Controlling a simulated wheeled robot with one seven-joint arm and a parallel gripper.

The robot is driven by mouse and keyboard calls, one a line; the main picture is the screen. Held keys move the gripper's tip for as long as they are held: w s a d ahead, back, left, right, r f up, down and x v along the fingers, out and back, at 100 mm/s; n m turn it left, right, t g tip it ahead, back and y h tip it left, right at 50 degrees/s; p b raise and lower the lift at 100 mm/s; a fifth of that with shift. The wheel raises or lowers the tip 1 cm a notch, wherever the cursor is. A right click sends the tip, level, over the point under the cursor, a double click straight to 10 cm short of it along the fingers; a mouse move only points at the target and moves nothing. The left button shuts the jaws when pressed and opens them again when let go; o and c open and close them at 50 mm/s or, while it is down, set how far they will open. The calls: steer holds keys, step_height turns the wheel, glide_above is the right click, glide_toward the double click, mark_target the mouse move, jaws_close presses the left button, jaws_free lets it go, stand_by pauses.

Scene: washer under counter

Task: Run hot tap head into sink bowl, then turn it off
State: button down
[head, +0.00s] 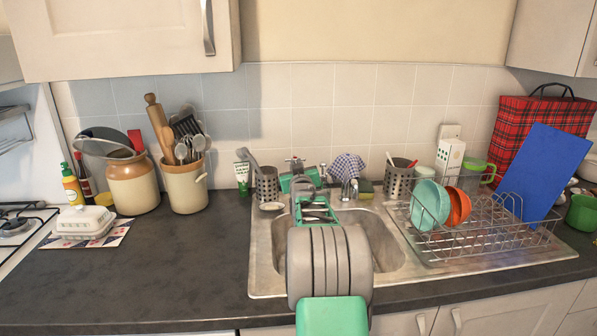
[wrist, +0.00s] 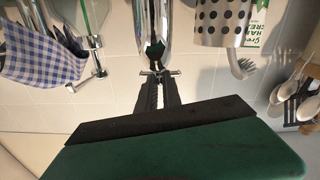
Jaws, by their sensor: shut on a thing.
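The sink bowl (head: 386,238) is steel and lies in the middle of the counter, partly hidden behind my arm. Two chrome taps stand at its back edge. The left tap's head (head: 295,161) shows above my gripper in the head view, and its cross handle (wrist: 158,73) sits at my fingertips in the wrist view. My gripper (wrist: 154,82) is shut on this tap head. The right tap (wrist: 94,42) stands apart, beside a checked cloth. My arm hides much of the bowl, and I cannot tell whether water runs.
A dotted steel cutlery holder (head: 266,186) stands left of the taps, close to my gripper. The blue checked cloth (head: 348,166) hangs to the right. A wire dish rack (head: 470,240) with bowls is on the right drainer. The dark counter (head: 190,265) at left front is clear.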

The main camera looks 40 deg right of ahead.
steer(key=c, duration=1.5)
jaws_free()
steer(key=b+v, duration=0.1)
steer(key=v, duration=0.6)
steer(key=shift+s+a, duration=0.25)
steer(key=shift+s, duration=0.1)
steer(key=shift+a+r, duration=0.1)
